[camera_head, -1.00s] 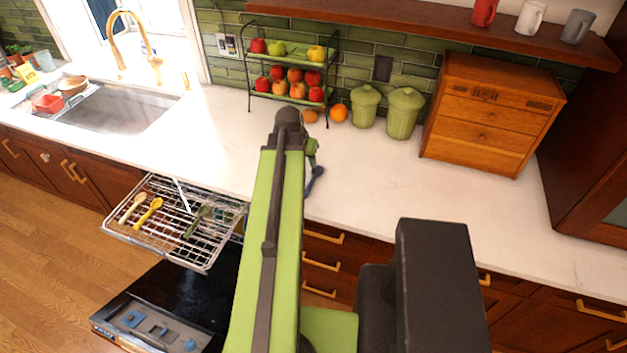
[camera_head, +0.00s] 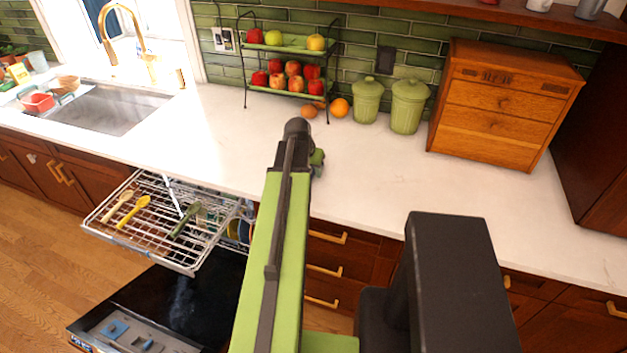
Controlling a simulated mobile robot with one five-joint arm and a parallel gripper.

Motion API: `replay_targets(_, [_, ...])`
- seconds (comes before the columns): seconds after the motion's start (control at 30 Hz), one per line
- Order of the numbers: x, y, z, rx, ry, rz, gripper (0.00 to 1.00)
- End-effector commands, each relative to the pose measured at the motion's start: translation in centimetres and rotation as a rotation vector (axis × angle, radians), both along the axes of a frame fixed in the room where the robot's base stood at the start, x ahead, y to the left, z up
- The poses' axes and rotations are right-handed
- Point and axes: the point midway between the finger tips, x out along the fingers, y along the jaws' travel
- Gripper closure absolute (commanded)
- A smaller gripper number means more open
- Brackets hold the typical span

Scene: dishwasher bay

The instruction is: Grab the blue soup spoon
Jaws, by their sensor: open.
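No blue soup spoon shows in the current view; if it is still on the white counter (camera_head: 420,190), my arm or gripper may be hiding it. My gripper (camera_head: 317,161) is mostly hidden behind the end of my own green arm. A small green part of it shows over the counter, a little back from the front edge. It is open; I cannot see anything between its fingers.
A pulled-out dishwasher rack (camera_head: 150,236) at left holds a beige spoon (camera_head: 117,206), a yellow spoon (camera_head: 134,211) and a dark green utensil (camera_head: 185,220). Green canisters (camera_head: 408,106), an orange (camera_head: 340,107) and a wooden drawer box (camera_head: 500,106) stand behind. The counter to the right is clear.

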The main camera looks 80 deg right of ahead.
Motion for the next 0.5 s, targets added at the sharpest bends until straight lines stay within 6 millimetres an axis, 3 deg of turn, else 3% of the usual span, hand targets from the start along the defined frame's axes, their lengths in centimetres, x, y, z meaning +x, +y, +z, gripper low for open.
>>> replay_targets(0.03, [-0.05, -0.4, -1.46, 0.0, 0.0, 0.0, 0.57])
replay_targets(0.07, [-0.09, -0.49, -1.59, 0.0, 0.0, 0.0, 0.57])
replay_targets(0.5, [-0.07, -0.48, -1.37, 0.0, 0.0, 0.0, 0.57])
